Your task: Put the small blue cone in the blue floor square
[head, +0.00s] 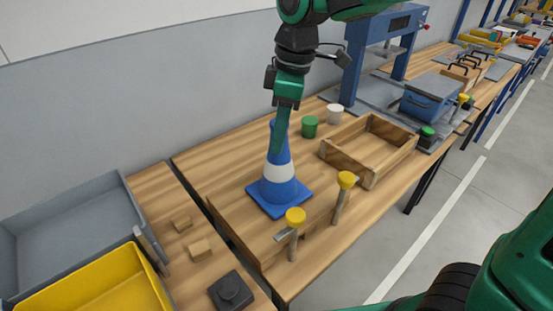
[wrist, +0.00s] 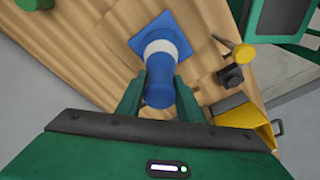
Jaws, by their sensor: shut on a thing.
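The small blue cone (head: 283,188) with a white band stands upright on the wooden workbench, its square base on or very close to the top. My gripper (head: 281,125) comes down from above and is shut on the cone's upper part. In the wrist view, the fingers of my gripper (wrist: 160,95) lie on both sides of the cone (wrist: 162,70), with its base beyond them. The blue floor square is not in view.
A wooden tray (head: 345,160), a green cup (head: 309,127) and a white cup (head: 335,113) stand right of the cone. Two yellow-topped posts (head: 295,217) (head: 346,180) are near the front edge. A yellow bin (head: 100,285) is at left. Floor (head: 445,200) lies open at right.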

